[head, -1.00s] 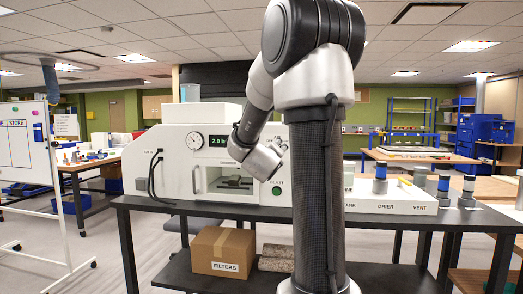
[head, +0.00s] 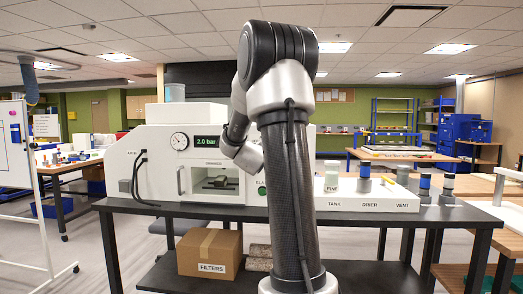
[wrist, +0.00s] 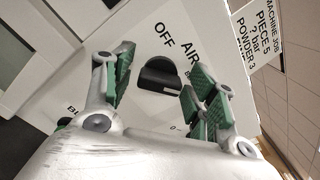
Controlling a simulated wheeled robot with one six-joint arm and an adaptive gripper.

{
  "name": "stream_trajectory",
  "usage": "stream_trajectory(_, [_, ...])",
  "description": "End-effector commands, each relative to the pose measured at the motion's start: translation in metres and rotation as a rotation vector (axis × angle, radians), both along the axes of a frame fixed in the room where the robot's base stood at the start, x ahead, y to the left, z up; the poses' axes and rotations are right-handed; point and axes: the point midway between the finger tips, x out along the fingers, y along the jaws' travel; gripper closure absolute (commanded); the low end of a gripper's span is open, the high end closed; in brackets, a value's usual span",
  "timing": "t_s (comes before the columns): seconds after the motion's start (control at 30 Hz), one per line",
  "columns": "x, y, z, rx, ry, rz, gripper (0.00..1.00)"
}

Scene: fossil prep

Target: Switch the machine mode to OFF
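The white machine (head: 160,165) stands on the dark table in the head view. In the wrist view, its black mode knob (wrist: 160,74) sits on the white panel. The word OFF (wrist: 163,35) is printed above the knob, and AIR (wrist: 190,50) is up and to the right. I cannot tell which label the knob points at. In the head view, my arm hides the gripper's tips and the knob.
A sign (wrist: 275,35) stands beside the panel in the wrist view. In the head view, a white rack with jars (head: 365,198) is on the table at right. A FILTERS box (head: 210,252) is on the lower shelf. The BLAST button (head: 262,190) is partly hidden.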

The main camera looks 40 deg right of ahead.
Motion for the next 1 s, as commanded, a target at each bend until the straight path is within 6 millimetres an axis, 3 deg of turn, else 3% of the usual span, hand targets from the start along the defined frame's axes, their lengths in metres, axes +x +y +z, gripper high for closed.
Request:
stream_trajectory(0.03, [0.0, 0.0001, 0.0001, 0.0, 0.0, 0.0, 0.57])
stream_trajectory(0.2, [0.0, 0.0002, 0.0002, 0.0, 0.0, 0.0, 0.85])
stream_trajectory(0.57, [0.0001, 0.0005, 0.0, -0.032, 0.038, 0.0, 0.85])
stream_trajectory(1.0, [0.0004, 0.0008, -0.0006, -0.248, 0.292, 0.001, 0.85])
